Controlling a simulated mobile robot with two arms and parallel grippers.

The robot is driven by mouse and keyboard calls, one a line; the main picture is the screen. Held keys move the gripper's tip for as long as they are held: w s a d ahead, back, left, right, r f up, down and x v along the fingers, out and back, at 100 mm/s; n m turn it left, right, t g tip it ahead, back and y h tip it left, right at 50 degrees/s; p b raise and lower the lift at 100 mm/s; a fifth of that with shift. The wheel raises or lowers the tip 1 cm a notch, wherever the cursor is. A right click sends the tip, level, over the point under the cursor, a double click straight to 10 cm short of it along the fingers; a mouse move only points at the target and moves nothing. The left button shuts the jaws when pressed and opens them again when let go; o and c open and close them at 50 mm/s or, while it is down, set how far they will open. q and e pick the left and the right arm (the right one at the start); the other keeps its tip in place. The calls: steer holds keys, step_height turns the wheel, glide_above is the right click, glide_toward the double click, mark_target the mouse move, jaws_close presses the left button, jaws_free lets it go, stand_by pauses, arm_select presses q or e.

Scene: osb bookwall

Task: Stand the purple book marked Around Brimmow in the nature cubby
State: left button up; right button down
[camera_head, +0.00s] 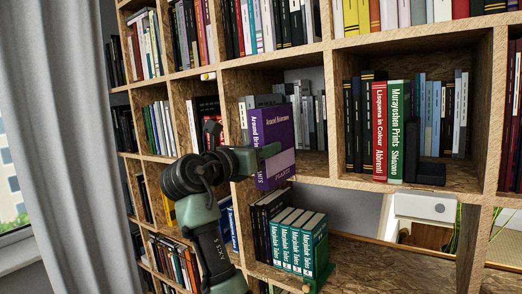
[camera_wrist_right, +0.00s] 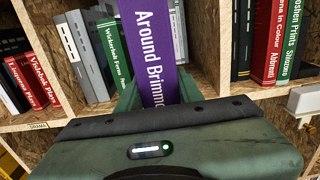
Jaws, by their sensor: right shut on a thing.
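The purple book marked Around Brimmow (camera_head: 272,140) is upright, slightly tilted, at the front of a middle cubby (camera_head: 313,162). My right gripper (camera_head: 262,155) is shut on it. In the right wrist view the book's spine (camera_wrist_right: 155,45) faces me between the green fingers (camera_wrist_right: 158,92). Grey books (camera_wrist_right: 80,55) and a green book marked Wickerleaf Fens (camera_wrist_right: 113,48) stand left of it in this cubby. The book hides part of the cubby's inside, and no nature label is readable. My left gripper is not in view.
The cubby to the right holds a red book (camera_head: 379,130), a green book (camera_head: 396,130) and a dark bookend (camera_head: 430,172). Below stand several teal books (camera_head: 300,240). A cubby at left in the wrist view carries a Drama label (camera_wrist_right: 38,126). Wooden dividers border each cubby.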

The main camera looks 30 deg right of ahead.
steer(key=x, duration=1.8)
steer(key=shift+d+r, duration=0.2)
steer(key=shift+d, duration=0.1)
stand_by(1.0)
steer(key=shift+w+f, duration=0.1)
steer(key=shift+f, duration=0.1)
stand_by(0.4)
steer(key=c, duration=0.9)
jaws_free()
steer(key=shift+o, duration=0.3)
steer(key=shift+a, duration=0.1)
